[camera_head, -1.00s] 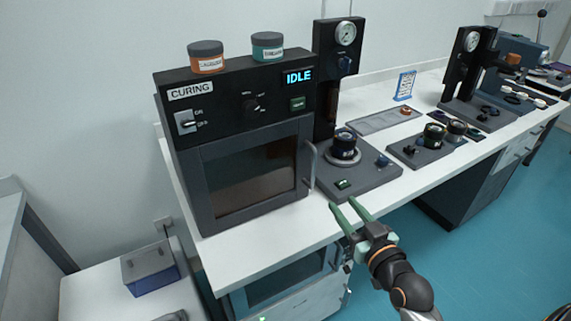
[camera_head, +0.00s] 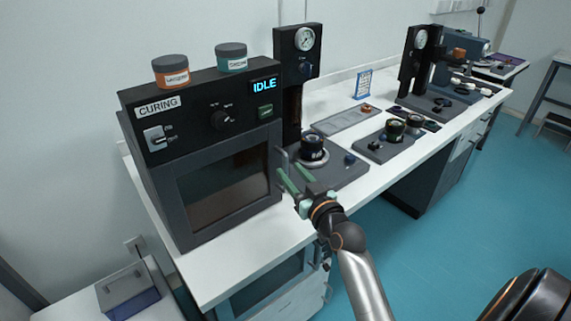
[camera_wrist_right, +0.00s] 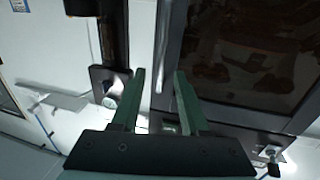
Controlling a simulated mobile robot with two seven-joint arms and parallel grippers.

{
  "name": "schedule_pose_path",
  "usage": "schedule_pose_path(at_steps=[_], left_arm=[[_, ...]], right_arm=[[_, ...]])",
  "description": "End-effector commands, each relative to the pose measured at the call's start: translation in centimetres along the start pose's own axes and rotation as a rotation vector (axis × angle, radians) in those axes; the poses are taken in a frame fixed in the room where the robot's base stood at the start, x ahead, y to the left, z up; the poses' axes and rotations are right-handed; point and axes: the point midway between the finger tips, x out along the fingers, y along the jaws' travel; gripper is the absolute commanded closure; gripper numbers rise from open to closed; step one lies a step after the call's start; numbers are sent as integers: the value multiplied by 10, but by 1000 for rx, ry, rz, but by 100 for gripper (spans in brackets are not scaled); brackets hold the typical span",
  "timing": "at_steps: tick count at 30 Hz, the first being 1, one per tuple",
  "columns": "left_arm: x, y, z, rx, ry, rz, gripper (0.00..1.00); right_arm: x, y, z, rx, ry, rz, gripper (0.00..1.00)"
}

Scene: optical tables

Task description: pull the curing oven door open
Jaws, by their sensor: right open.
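The curing oven (camera_head: 190,140) is a dark box on the white bench, with a display reading IDLE. Its door (camera_head: 225,187), with a dark window, is closed. The upright bar handle (camera_head: 282,162) is on the door's right edge. My right gripper (camera_head: 287,168) is open, with green fingers reaching toward the handle. In the right wrist view the fingers (camera_wrist_right: 159,75) are apart, the door window (camera_wrist_right: 250,50) is to the right, and a pale upright bar, apparently the handle (camera_wrist_right: 163,45), lies between their lines. Contact cannot be told. My left gripper is out of view.
Two jars, orange-labelled (camera_head: 171,71) and teal-labelled (camera_head: 231,57), stand on the oven. A press with a gauge (camera_head: 298,70) stands close to its right. The white bench top (camera_head: 225,255) is clear in front of the door.

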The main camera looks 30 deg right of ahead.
Motion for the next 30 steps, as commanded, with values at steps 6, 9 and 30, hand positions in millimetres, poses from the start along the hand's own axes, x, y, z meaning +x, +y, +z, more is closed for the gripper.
schedule_pose_path(at_steps=[6, 9, 30], left_arm=[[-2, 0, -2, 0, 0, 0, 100], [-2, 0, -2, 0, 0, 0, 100], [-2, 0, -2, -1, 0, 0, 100]], right_arm=[[28, 0, -1, 0, 1, 0, 55], [34, 0, 0, -1, 0, 0, 55], [36, 0, 0, -1, 0, 0, 96]])
